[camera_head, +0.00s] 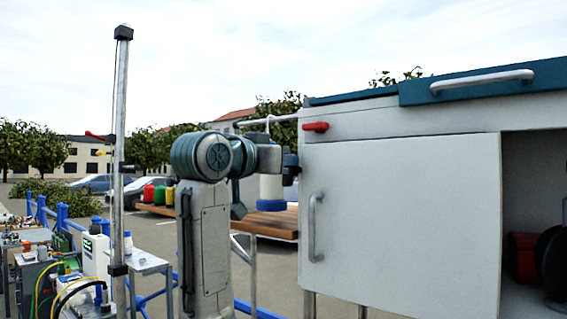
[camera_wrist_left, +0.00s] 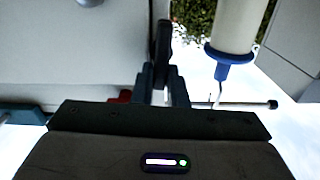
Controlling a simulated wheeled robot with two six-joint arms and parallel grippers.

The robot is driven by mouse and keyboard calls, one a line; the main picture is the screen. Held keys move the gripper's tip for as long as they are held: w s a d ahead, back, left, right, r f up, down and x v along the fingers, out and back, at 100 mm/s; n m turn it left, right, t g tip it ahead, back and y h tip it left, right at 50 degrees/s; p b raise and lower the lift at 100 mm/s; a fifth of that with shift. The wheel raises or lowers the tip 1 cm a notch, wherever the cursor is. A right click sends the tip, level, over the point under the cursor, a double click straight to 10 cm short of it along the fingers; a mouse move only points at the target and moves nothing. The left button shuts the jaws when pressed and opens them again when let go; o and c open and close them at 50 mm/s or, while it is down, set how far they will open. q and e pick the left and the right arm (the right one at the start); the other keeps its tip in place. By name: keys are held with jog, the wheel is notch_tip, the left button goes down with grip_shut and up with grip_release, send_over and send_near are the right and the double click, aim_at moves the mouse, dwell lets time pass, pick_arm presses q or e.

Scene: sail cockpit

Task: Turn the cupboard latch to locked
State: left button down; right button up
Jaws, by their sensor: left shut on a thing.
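The white cupboard (camera_head: 400,215) fills the right of the head view, its door closed over the left part. My left gripper (camera_head: 291,168) is at the cupboard's left edge, below a red handle (camera_head: 316,127). In the left wrist view the gripper (camera_wrist_left: 163,82) is shut on a dark upright lever, which looks like the latch (camera_wrist_left: 163,40). The lever stands beside the cupboard's pale face (camera_wrist_left: 70,50). Its pivot and any lock marking cannot be made out. My right gripper is not in view.
A white fender (camera_head: 271,188) with a blue end hangs close beside my left gripper. A curved door handle (camera_head: 315,227) sticks out below. The cupboard's right part is an open dark bay. A wooden bench (camera_head: 275,222) stands behind my arm.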

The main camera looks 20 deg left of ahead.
pick_arm(q)
jog(key=m+b, duration=0.2)
jog(key=m, duration=0.1)
jog(key=d+f+m+b, duration=0.1)
jog(key=m+b, duration=0.3)
jog(key=m, duration=0.1)
jog(key=shift+s+d+f+m, duration=0.15)
jog(key=shift+f+m, duration=0.15)
jog(key=m+b, duration=0.1)
jog(key=m, duration=0.2)
jog(key=m+b, duration=0.1)
jog(key=shift+d+f+m+b, duration=0.2)
jog(key=shift+f+m+b, duration=0.1)
jog(key=shift+s+m+b, duration=0.1)
jog(key=shift+m+b, duration=0.8)
jog(key=shift+m, duration=1)
jog(key=c, duration=1.6)
grip_release()
jog(key=shift+o, duration=0.8)
jog(key=shift+a, duration=0.2)
